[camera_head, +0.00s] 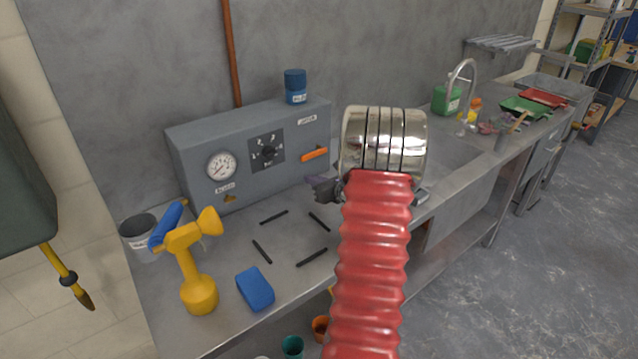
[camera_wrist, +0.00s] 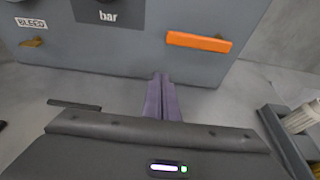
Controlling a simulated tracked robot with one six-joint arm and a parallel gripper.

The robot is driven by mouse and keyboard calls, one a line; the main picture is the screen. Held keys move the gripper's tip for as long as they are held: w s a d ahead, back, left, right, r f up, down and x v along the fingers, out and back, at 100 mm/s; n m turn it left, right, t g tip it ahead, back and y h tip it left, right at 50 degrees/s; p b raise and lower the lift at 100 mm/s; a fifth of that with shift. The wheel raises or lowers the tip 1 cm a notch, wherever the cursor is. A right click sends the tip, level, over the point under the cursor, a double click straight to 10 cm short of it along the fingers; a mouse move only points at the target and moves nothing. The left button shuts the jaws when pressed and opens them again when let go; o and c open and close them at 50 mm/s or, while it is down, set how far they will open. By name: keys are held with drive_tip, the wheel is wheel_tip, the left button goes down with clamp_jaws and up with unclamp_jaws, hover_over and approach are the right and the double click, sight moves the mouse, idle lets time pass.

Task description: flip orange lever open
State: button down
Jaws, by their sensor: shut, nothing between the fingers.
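The orange lever (camera_head: 314,154) sits on the front of a grey control box (camera_head: 205,155), right of the black dial. It lies close to horizontal. In the wrist view the orange lever (camera_wrist: 199,41) is at the upper right, tilted slightly down to the right. My gripper (camera_head: 318,184) is in front of the box, just below the lever in the head view. In the wrist view its purple fingers (camera_wrist: 161,88) are together, empty, and sit below and left of the lever, apart from it. My red arm hides part of the bench and sink.
Several thin black bars lie on the bench before the box. A sink is at the right.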

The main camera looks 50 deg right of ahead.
drive_tip(key=x, duration=0.3)
drive_tip(key=shift+w+r, duration=0.1)
drive_tip(key=shift+r, duration=0.15)
wheel_tip(320, 180, up, 3)
drive_tip(key=shift+r, duration=0.25)
